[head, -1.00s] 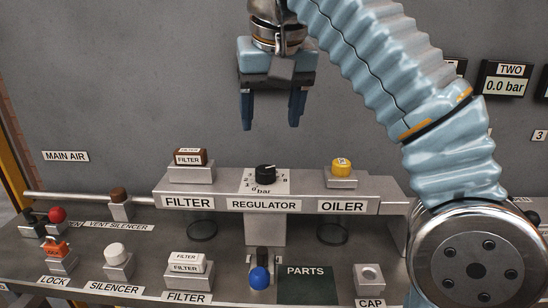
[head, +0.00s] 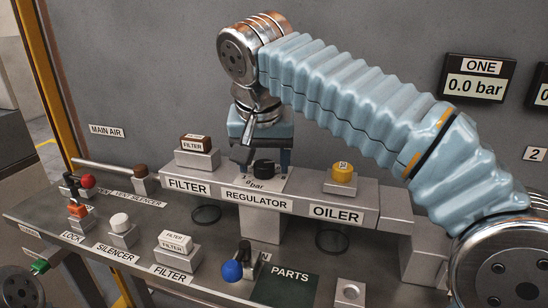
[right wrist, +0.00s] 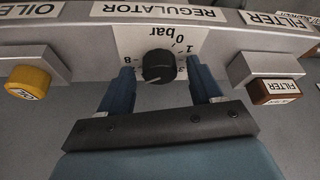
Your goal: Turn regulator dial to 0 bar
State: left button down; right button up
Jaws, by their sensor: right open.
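The regulator dial (head: 264,167) is a black knob on a white scale plate (head: 268,183) above the REGULATOR label. In the right wrist view the dial (right wrist: 158,67) sits between the two blue fingers, with a gap visible on each side. Its scale shows 0, 1 and 8 there. My right gripper (right wrist: 160,85) is open around the dial. In the head view my right gripper (head: 262,158) points down over the dial, and its fingers are partly hidden by the gripper body and the dial.
A yellow oiler cap (head: 343,172) on its block stands right of the dial, and a brown filter (head: 195,143) stands left. A blue ball lever (head: 232,270) is in front below. A display labelled ONE (head: 475,80) reads 0.0 bar on the wall.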

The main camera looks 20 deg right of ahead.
jog(key=c, duration=1)
jog(key=shift+c, duration=0.2)
jog(key=shift+n, duration=0.3)
jog(key=n, duration=0.1)
jog(key=n+y, duration=0.1)
jog(key=n, duration=0.1)
jog(key=n+y, duration=0.1)
jog(key=shift+d+n, duration=0.25)
jog(key=shift+n, duration=0.15)
jog(key=n+y, duration=0.1)
jog(key=n, duration=0.2)
jog(key=n+y, duration=0.1)
jog(key=n, duration=0.2)
jog(key=shift+w+d+g, duration=0.1)
jog(key=shift+g, duration=0.2)
jog(key=n+g, duration=0.1)
jog(key=n, duration=0.2)
jog(key=n+g+y, duration=0.1)
jog(key=n, duration=0.2)
jog(key=shift+w+d+n+y, duration=0.1)
jog(key=shift+w+n+y, duration=0.05)
jog(key=shift+n+y, duration=0.15)
jog(key=n+g, duration=0.2)
jog(key=n, duration=0.3)
jog(key=shift+w, duration=0.1)
